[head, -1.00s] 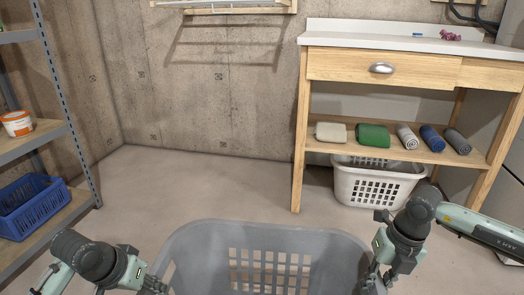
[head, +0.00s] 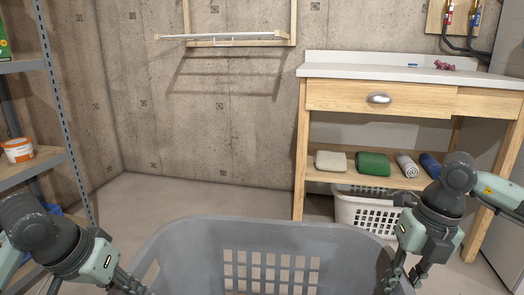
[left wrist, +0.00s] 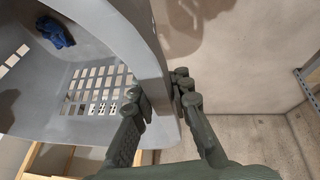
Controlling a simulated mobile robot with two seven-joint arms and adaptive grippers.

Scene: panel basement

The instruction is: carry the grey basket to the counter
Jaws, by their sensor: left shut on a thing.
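The grey basket (head: 190,240) fills the bottom middle of the head view, its slotted far wall facing me and its bottom cut off. My left gripper (head: 130,284) is at its left rim; the left wrist view shows the fingers (left wrist: 160,105) shut on the rim of the basket (left wrist: 105,30). A dark blue item (left wrist: 55,32) lies inside it. My right gripper (head: 407,278) is at the basket's right rim, its fingers pointing down; how tightly they close is unclear. The counter (head: 400,72) is a white top on a wooden frame at the right.
A metal shelf rack (head: 62,110) stands at left.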

